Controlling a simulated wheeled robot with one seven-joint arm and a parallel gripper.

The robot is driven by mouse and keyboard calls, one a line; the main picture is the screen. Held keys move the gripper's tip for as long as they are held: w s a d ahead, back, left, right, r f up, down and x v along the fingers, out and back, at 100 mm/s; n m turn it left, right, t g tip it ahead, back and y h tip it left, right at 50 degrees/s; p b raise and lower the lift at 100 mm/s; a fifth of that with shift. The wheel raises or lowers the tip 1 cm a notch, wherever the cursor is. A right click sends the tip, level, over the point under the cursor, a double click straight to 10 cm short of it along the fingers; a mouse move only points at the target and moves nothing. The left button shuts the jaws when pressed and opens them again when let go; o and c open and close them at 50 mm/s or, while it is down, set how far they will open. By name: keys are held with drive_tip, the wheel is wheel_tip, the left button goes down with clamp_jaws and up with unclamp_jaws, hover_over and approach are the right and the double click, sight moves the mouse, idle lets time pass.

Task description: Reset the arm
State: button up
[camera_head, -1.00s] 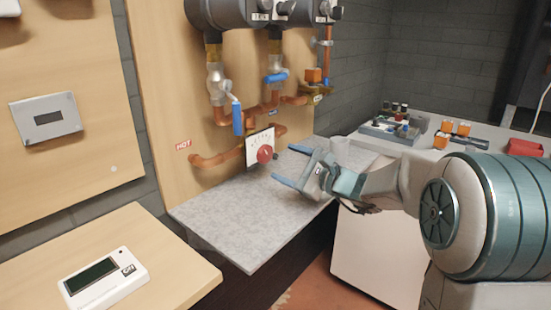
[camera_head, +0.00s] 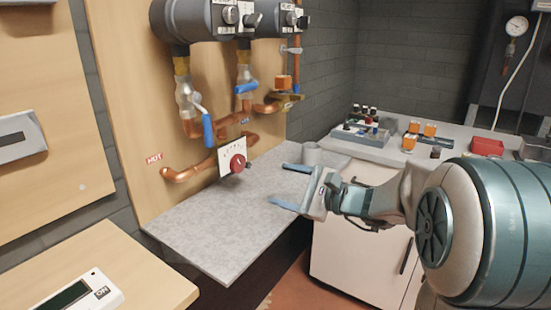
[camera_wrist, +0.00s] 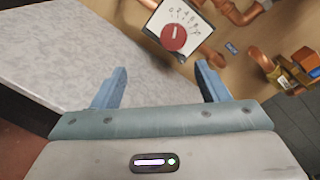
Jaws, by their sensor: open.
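My gripper (camera_head: 284,184) is at the end of my arm, which reaches in from the right in the head view. Its two blue-tipped fingers are spread apart, with nothing between them, above the right part of the grey speckled shelf (camera_head: 215,230). In the wrist view my gripper (camera_wrist: 162,88) is also open and empty. The red dial (camera_wrist: 173,38) on its white scale plate lies beyond the fingers there, apart from them. In the head view the red dial (camera_head: 238,163) is left of my gripper.
Copper pipes with a blue-handled valve (camera_head: 207,130) rise behind the shelf. A white counter (camera_head: 345,145) at the right carries a tray of small bottles (camera_head: 362,135), orange-topped containers (camera_head: 430,130) and a red bin (camera_head: 487,147). A handheld meter (camera_head: 75,295) lies on the wooden ledge at lower left.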

drive_tip(key=s+a+r+n+g+h+p, duration=0.25)
drive_tip(key=s+n+g+h+p, duration=0.6)
drive_tip(key=s, duration=0.85)
drive_tip(key=s+d+r+n+t+h+p, duration=0.1)
drive_tip(key=s+d+r+n+h+p, duration=0.4)
drive_tip(key=d+p, duration=0.5)
drive_tip(key=s+n+p, duration=0.1)
drive_tip(key=s+n, duration=0.1)
drive_tip(key=n, duration=0.1)
drive_tip(key=shift+s+d+r, duration=0.15)
drive_tip(key=shift+s+r, duration=0.15)
drive_tip(key=shift+s, duration=0.1)
drive_tip(key=shift+t+h, duration=0.25)
drive_tip(key=shift+c, duration=0.3)
idle(2.2)
drive_tip(key=shift+c, duration=1.2)
